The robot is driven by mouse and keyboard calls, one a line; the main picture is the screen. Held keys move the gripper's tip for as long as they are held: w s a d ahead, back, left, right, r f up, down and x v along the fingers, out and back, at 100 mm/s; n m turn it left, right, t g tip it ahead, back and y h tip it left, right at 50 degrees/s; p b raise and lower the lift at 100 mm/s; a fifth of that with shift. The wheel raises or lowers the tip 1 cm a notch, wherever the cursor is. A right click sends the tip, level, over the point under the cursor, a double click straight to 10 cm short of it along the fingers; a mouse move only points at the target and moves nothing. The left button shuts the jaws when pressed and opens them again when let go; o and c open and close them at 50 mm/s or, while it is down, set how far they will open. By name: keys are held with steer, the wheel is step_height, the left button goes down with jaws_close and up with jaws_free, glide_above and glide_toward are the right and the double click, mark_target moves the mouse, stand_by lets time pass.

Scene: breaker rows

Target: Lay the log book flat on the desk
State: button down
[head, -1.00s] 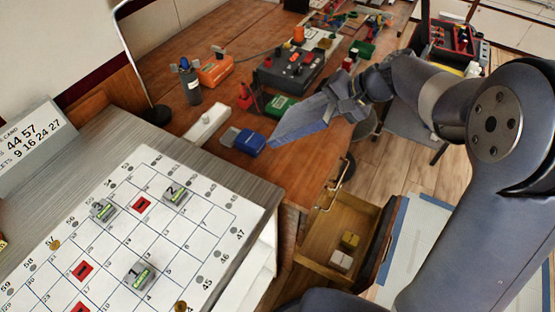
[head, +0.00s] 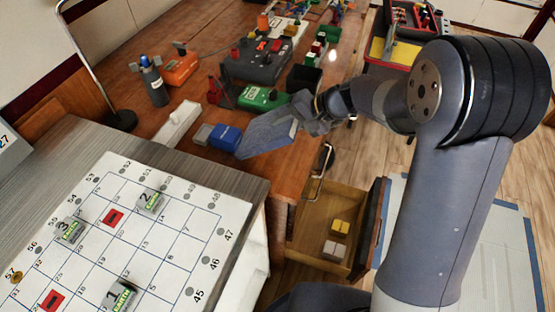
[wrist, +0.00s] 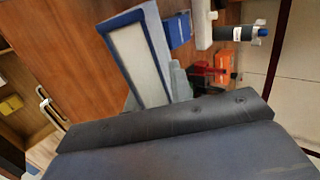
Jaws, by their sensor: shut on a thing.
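The log book (head: 268,134) is blue-grey with a pointed-looking near corner in the head view. My gripper (head: 302,116) is shut on its far right end and holds it tilted over the right front part of the brown wooden desk (head: 172,119). In the wrist view the log book (wrist: 139,62) shows a blue border around a pale face, between my grey fingertips (wrist: 155,92). I cannot tell whether its lower edge touches the desk. Part of the book is hidden by my gripper.
A blue block-like device (head: 225,137) lies just left of the book. A green box (head: 262,97), a black bin (head: 304,78) and a white bar (head: 178,122) are nearby. Below the desk edge, an open drawer (head: 330,262) holds small blocks. A numbered board (head: 150,235) lies at lower left.

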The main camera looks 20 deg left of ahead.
step_height(320, 180, down, 3)
steer(key=shift+f+b, duration=0.2)
steer(key=shift+b, duration=1.05)
steer(key=c, duration=1.4)
jaws_free()
steer(key=p+v, duration=0.2)
steer(key=v, duration=0.6)
